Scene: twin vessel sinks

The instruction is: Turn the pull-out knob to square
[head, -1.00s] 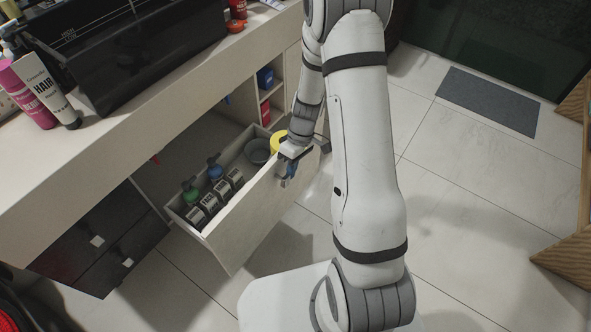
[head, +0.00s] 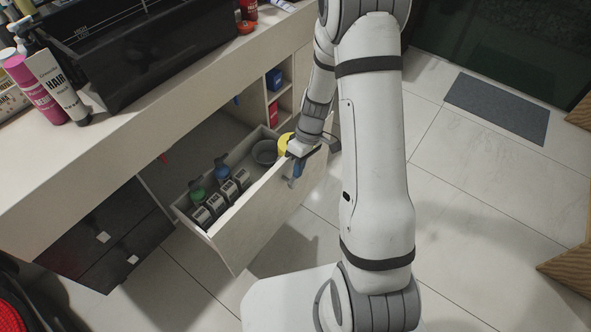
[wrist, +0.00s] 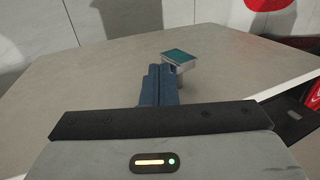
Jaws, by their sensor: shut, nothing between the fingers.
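The pull-out knob (wrist: 179,59) is a small squarish metal knob with a teal face on the pale drawer front. In the wrist view it looks turned at an angle to the drawer front's edges. My gripper (wrist: 159,72) has its blue fingers together and empty, just left of and in front of the knob, overlapping its lower left in the picture. I cannot tell whether they touch it.
The drawer holds dark boxes, green and blue items, a grey bowl (head: 265,152) and a yellow item (head: 285,143). The counter (head: 150,125) above carries bottles and a black basin (head: 150,60). Dark drawers (head: 105,240) are at lower left.

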